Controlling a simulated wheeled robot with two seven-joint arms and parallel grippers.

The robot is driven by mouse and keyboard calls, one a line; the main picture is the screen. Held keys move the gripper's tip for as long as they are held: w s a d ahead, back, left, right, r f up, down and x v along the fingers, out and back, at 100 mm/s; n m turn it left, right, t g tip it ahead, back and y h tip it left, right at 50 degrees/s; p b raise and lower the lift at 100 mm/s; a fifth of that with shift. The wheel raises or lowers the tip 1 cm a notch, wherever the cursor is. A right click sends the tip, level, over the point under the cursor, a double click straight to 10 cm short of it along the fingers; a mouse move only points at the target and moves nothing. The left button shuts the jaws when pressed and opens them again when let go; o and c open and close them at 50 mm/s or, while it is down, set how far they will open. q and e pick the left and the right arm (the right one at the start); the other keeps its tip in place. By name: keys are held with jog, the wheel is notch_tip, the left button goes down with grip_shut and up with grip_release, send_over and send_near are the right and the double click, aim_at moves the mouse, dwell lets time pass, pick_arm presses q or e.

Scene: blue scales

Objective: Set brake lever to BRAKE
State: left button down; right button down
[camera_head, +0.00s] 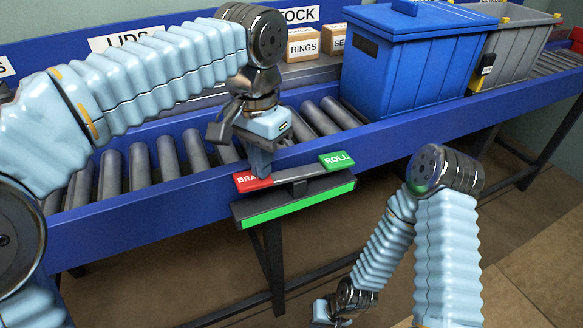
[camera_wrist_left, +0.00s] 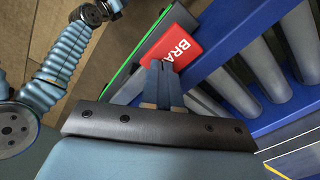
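The brake control is mounted on the front rail of the blue conveyor. It has a red BRAKE plate (camera_head: 247,182) at its left end and a green ROLL plate (camera_head: 337,160) at its right end. A grey bar (camera_head: 298,173) lies between them. My left gripper (camera_head: 262,174) points down at the right edge of the red plate, its fingers together. In the left wrist view the closed fingertips (camera_wrist_left: 159,68) overlap the red plate (camera_wrist_left: 180,44); whether they touch it or the lever is unclear. My right gripper (camera_head: 331,312) hangs low, away from the control.
The conveyor rollers (camera_head: 168,157) lie behind the control. A blue lidded bin (camera_head: 400,75) and a grey bin (camera_head: 510,50) stand on the right of the conveyor. Small cardboard boxes (camera_head: 302,44) sit behind. A bright green strip (camera_head: 300,203) runs below the control.

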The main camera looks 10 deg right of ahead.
pick_arm(q)
jog(key=shift+f+b, duration=0.4)
jog(key=shift+f, duration=0.2)
notch_tip(320, 180, up, 5)
jog(key=p, duration=0.5)
jog(key=shift+r, duration=1.05)
